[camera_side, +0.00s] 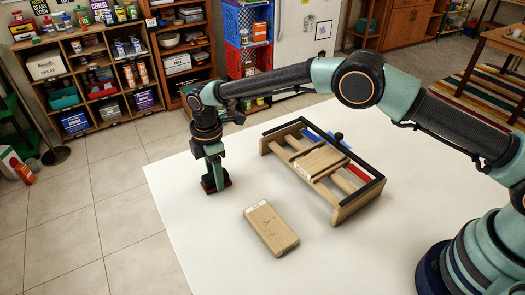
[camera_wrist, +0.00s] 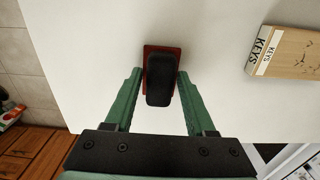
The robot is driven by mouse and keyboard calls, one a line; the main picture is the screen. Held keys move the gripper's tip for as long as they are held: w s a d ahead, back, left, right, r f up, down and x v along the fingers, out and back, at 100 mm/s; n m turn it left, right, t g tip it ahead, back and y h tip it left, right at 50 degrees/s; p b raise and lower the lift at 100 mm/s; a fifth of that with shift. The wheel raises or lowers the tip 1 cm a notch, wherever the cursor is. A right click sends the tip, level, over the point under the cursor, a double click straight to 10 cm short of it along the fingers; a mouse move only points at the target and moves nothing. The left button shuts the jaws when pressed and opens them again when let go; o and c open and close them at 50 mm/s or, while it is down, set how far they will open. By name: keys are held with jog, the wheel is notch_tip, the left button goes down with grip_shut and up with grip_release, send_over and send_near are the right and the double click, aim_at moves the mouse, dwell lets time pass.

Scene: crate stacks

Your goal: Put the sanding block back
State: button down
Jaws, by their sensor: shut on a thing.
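The sanding block (camera_wrist: 148,56), as I take it, has a red base and a rounded black grip. In the side view my gripper (camera_side: 214,180) points down at the left of the white table. Only a red edge of the block (camera_side: 229,184) shows there beside the fingertips. It is at or just above the table top; I cannot tell which.
A wooden rack with a black rail (camera_side: 350,205) stands right of my gripper. A labelled wooden piece (camera_side: 318,160) lies across its slats. Blue and red patches and a black knob (camera_side: 338,137) show behind. A wooden box marked KEYS (camera_wrist: 290,55) lies in front, on otherwise clear table.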

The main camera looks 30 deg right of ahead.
jog(key=shift+f, duration=0.1)
jog(key=shift+c, duration=1.2)
grip_release()
